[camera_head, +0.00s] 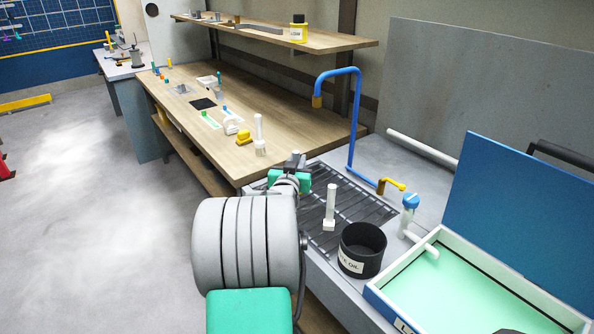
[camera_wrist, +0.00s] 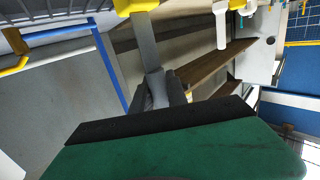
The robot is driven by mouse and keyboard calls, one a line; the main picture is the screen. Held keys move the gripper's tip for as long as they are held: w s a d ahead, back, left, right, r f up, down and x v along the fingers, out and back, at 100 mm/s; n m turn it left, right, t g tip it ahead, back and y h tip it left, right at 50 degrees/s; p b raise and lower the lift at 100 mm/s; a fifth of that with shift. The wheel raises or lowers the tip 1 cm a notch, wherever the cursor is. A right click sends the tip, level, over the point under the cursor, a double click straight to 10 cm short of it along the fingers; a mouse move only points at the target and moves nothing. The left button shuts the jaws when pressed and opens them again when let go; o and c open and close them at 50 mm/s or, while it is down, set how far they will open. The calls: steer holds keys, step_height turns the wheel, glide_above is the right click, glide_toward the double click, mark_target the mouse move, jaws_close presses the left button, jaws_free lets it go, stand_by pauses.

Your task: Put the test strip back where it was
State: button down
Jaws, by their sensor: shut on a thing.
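My gripper (camera_head: 290,178) is over the near end of the bench, beside the drain grate. In the wrist view its dark fingers (camera_wrist: 158,90) are shut on a flat grey strip (camera_wrist: 149,45), which I take to be the test strip. The strip runs from the fingers towards the top of that view, where a yellow piece (camera_wrist: 135,7) shows at its far end. I cannot tell whether the yellow piece is joined to it. In the head view the held strip is hidden or too small to make out.
The wooden bench (camera_head: 290,122) holds a yellow clamp-like item (camera_head: 244,137), a white brush (camera_head: 259,136), green cards (camera_head: 210,120) and a black square (camera_head: 202,104).

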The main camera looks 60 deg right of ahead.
steer(key=shift+d+f, duration=0.15)
steer(key=shift+f, duration=1.8)
steer(key=c, duration=1.3)
jaws_free()
steer(key=shift+r, duration=0.1)
